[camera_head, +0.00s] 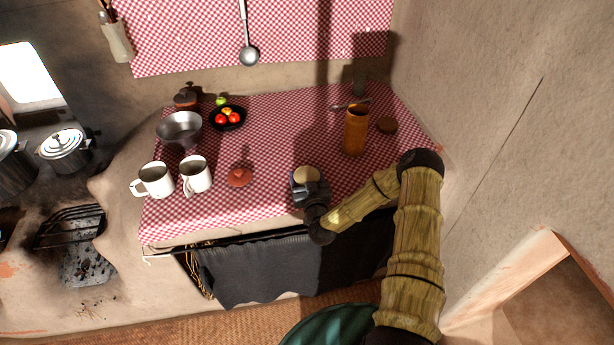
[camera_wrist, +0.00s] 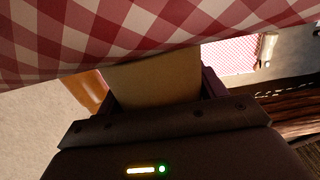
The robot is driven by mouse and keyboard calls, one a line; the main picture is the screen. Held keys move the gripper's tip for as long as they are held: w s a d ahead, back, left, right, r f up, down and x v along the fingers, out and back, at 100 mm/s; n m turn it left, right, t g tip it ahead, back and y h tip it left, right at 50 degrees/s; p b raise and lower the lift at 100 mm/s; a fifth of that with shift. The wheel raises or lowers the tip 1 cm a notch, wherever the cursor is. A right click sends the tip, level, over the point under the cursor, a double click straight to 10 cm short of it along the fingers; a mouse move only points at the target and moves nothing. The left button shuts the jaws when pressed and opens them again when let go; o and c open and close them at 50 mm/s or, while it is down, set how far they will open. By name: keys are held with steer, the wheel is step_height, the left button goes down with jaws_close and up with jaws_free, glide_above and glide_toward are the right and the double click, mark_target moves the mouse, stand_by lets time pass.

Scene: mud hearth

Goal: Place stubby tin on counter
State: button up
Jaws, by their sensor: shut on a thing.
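My gripper (camera_head: 309,187) is at the front edge of the counter (camera_head: 262,205), which has a red-and-white checked cloth. It is shut on the stubby tin (camera_head: 306,174), a short thing with a round tan top. In the wrist view the tin (camera_wrist: 155,78) shows as a plain tan side between the two dark fingers, close to the checked cloth. I cannot tell whether the tin touches the cloth. My gripper hides most of its side in the head view.
Left of the tin are a small red-brown lid (camera_head: 239,177) and two white mugs (camera_head: 195,175). A tall orange-brown canister (camera_head: 355,132) stands behind and right. A metal bowl (camera_head: 180,129) and a dark plate of fruit (camera_head: 228,118) are farther back. The cloth between tin and canister is partly clear.

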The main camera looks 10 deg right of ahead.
steer(key=shift+s+a+f, duration=0.1)
steer(key=shift+f, duration=0.05)
steer(key=o, duration=1)
steer(key=shift+r, duration=0.3)
steer(key=s+b, duration=0.1)
steer(key=s, duration=1.1)
steer(key=shift+b, duration=0.4)
steer(key=shift+f, duration=0.1)
